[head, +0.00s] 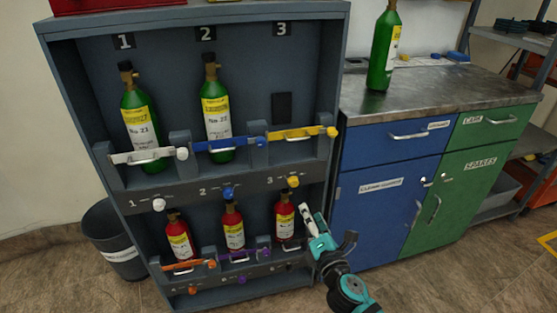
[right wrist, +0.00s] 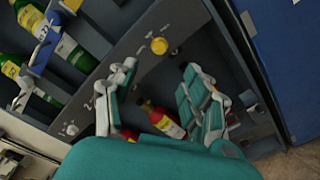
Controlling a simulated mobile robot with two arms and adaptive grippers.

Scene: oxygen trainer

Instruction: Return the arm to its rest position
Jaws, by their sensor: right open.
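My right arm (head: 352,292) reaches in from the bottom, in front of the lower right of the grey cabinet. My right gripper (head: 328,224) is open and empty, beside the rightmost red bottle (head: 285,219). In the right wrist view the two fingers (right wrist: 158,80) stand apart, with the red bottle (right wrist: 161,120) seen between and beyond them; I cannot tell the exact gap to it. The yellow knob (right wrist: 159,46) shows above the fingers. My left gripper is not in view.
The grey cabinet (head: 335,60) holds green bottles in upper bays 1 and 2; bay 3 is empty behind its yellow bar (head: 300,133). Several red bottles stand below. A green bottle (head: 381,55) stands on the metal counter (head: 440,88). A bin (head: 112,240) stands left. Floor is clear at right.

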